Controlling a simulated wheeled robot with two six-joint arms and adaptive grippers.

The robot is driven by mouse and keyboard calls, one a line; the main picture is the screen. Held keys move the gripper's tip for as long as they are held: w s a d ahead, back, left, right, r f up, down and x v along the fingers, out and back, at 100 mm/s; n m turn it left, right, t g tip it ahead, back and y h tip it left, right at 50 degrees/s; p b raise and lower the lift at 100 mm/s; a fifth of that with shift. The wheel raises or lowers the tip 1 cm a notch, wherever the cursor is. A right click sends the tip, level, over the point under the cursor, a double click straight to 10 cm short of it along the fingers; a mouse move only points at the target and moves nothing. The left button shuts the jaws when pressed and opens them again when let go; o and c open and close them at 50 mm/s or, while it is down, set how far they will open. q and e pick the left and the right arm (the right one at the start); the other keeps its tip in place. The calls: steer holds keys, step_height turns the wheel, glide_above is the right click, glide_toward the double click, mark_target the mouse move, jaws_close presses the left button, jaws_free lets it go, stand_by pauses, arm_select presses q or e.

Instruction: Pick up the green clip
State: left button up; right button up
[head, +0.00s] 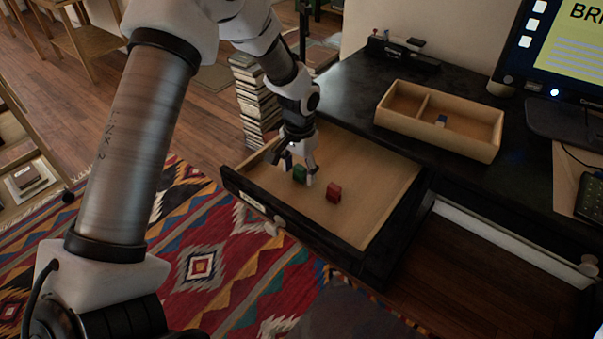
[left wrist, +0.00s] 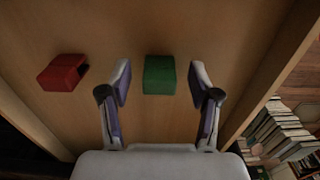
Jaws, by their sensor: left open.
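The green clip (head: 299,173) lies on the wooden floor of the open drawer (head: 375,185). My left gripper (head: 300,172) reaches down into the drawer and is open, with nothing held. In the left wrist view the green clip (left wrist: 159,75) sits between the lines of the two spread fingers of my left gripper (left wrist: 160,85), with a gap on each side. I cannot tell the exact height of the fingertips over the drawer floor. My right gripper is in neither view.
A red clip (head: 334,192) lies near the green one in the drawer; it also shows in the left wrist view (left wrist: 63,73). A wooden tray (head: 480,149) with a small blue-grey item stands on the black desk (head: 352,84). A book stack (head: 256,100) rises behind the drawer.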

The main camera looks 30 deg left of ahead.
arm_select(q)
steer(key=shift+f, duration=0.5)
steer(key=shift+s+r, duration=0.1)
steer(key=c, duration=0.9)
steer(key=shift+o, duration=0.2)
